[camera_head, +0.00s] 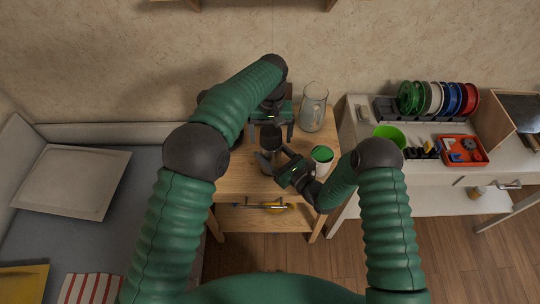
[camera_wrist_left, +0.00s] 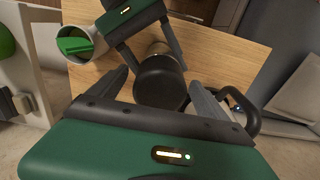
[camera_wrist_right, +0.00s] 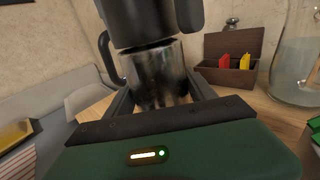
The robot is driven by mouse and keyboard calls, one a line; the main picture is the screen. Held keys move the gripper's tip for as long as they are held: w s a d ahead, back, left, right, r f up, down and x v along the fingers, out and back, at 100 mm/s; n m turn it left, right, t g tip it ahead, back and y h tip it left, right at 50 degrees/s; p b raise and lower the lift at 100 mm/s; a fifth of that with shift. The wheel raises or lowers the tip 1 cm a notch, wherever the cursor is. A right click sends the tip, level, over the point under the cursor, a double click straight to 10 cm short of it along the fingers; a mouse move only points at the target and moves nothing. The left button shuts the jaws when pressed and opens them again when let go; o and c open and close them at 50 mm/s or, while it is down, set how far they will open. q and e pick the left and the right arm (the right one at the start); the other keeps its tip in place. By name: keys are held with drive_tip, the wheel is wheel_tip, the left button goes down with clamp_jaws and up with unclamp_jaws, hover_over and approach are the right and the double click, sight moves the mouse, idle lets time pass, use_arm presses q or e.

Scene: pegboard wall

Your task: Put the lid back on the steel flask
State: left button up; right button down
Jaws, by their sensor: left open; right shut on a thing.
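The steel flask (camera_wrist_right: 155,75) stands upright between the fingers of my right gripper (camera_head: 272,163), which is shut on its body. It also shows in the left wrist view (camera_wrist_left: 160,50). The black lid (camera_wrist_left: 160,82) sits at the flask's top, also visible in the head view (camera_head: 270,136); a thin dark seam shows beneath it in the right wrist view (camera_wrist_right: 140,22). I cannot tell whether it is fully seated. My left gripper (camera_wrist_left: 160,88) is open, with its fingers apart on either side of the lid.
A clear glass pitcher (camera_head: 314,106) and a white cup with green contents (camera_head: 322,156) stand to the right on the wooden table (camera_head: 240,182). A brown box (camera_wrist_right: 228,76) with red and yellow items is behind. A black handle (camera_wrist_left: 250,118) is close by the left gripper.

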use_arm(q)
wheel_tip(320, 180, up, 12)
drive_tip(key=shift+w+d+f, duration=0.1)
idle(0.4)
use_arm(e)
drive_tip(key=shift+c, duration=1.2)
unclamp_jaws()
use_arm(q)
drive_tip(key=shift+f, duration=0.2)
use_arm(e)
drive_tip(key=v, duration=1.7)
drive_tip(key=shift+w+f, duration=0.1)
